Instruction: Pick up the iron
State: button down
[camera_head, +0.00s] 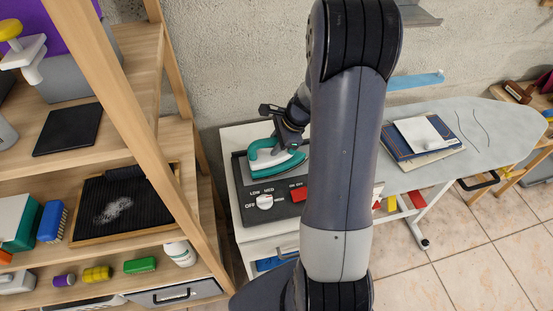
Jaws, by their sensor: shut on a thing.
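The iron (273,161) is teal with a grey soleplate. It is in the middle of the head view, over a dark panel (240,176) on a white cabinet. My gripper (278,143) reaches down to the iron from above and is shut on it at its upper part. My arm hides the right side of the panel. I cannot tell whether the iron touches the panel or is just above it.
The panel has a white knob (265,201) and a red switch (299,194). A wooden shelf (150,75) with several items stands close on the left. An ironing board (478,150) with books (420,148) extends right. Tiled floor is open at lower right.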

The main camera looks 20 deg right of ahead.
dwell(0.4)
notch_tip(320, 180, up, 10)
jog(key=shift+r, duration=0.1)
dwell(0.5)
